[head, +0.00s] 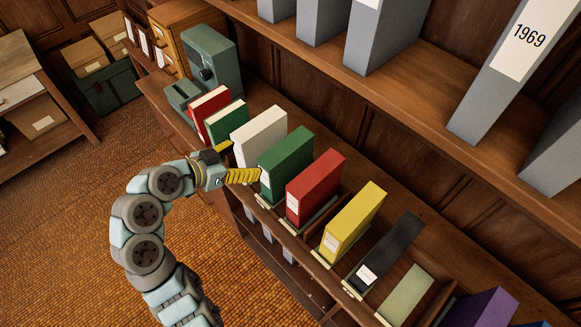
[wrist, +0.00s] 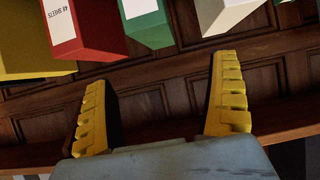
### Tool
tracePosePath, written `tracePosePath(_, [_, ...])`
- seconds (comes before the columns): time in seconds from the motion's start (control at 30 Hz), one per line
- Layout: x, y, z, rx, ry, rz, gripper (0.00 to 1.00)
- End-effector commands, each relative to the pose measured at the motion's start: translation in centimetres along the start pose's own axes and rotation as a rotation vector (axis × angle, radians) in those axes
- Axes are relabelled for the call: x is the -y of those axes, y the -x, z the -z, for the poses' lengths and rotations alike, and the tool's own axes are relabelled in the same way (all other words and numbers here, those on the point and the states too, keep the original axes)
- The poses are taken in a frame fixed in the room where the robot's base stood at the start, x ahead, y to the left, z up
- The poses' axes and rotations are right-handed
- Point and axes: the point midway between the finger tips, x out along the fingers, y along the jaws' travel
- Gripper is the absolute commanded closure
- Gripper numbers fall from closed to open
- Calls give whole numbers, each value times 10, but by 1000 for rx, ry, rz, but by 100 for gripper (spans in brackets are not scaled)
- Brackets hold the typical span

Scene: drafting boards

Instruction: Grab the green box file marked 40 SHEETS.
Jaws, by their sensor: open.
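Two green box files stand on the shelf. The nearer one (head: 288,158) is between a white file and a red file, with a pale label low on its front; it also shows at the top of the wrist view (wrist: 150,30), its label cut off and unreadable. The farther green file (head: 226,122) is between a red file and the white file; only a sliver shows at the wrist view's right edge. My gripper (head: 245,160) is open and empty in front of the white and nearer green files. Its fingers (wrist: 160,70) are spread wide below the files in the wrist view.
The white file (head: 260,137) and the red file (head: 316,186) flank the nearer green one. The red file's label in the wrist view (wrist: 60,17) seems to read 48 SHEETS. A yellow file (head: 354,222) stands farther right. An upper shelf with grey files (head: 500,80) overhangs behind.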

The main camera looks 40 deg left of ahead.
Motion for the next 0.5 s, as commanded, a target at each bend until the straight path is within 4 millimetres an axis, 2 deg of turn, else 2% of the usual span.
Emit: tracePosePath(0.5, [-2, -77, 1, 3, 3, -5, 9])
